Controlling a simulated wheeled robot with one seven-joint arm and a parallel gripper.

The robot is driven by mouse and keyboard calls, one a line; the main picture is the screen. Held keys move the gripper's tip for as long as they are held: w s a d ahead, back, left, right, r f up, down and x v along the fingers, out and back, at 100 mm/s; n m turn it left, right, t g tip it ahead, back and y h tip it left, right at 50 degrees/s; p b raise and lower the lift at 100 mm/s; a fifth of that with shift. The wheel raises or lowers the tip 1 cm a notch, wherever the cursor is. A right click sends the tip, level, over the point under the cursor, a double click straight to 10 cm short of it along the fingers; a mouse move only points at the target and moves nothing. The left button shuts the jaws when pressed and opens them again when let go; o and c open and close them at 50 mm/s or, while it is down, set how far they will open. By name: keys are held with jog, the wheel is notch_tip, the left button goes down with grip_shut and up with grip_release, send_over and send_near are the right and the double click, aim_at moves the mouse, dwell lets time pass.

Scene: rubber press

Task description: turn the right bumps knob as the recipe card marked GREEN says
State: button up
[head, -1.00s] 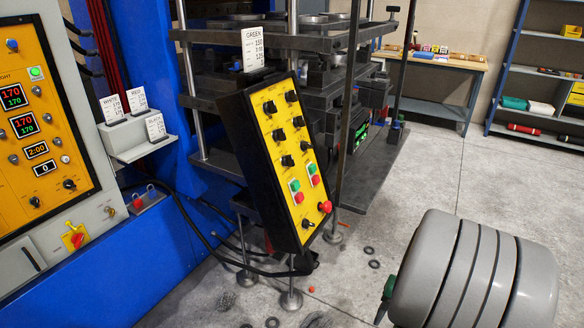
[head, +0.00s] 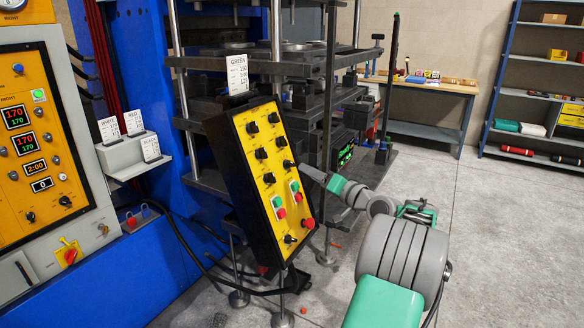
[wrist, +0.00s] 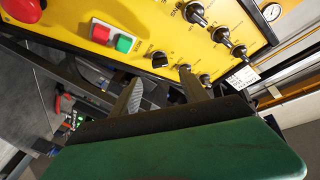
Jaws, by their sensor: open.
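The yellow control box (head: 262,165) hangs tilted in front of the press, with two columns of three black knobs. The card marked GREEN (head: 238,75) stands on top of it; its figures are too small to read surely. My gripper (head: 308,170) is at the box's right edge, beside the lowest knob of the right column (head: 288,164). In the wrist view my open gripper (wrist: 160,76) has its two fingers apart, with that knob (wrist: 160,58) just ahead of the gap. No contact is clear. The knob labels are too small to read, so I cannot tell surely which is right bumps.
Green and red buttons (head: 279,207) and a red mushroom button (head: 308,224) sit below the knobs. Other cards (head: 134,123) stand on a ledge at the left, by the press's display panel (head: 28,140). The floor (head: 480,240) at right is clear.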

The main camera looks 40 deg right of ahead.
aim_at(293, 165)
jog(key=w+p, duration=0.1)
jog(key=w, duration=0.6)
jog(key=shift+w+a+p, duration=0.15)
jog(key=shift+a+p, duration=0.05)
jog(key=shift+p, duration=0.15)
jog(key=shift+f, duration=0.1)
grip_shut()
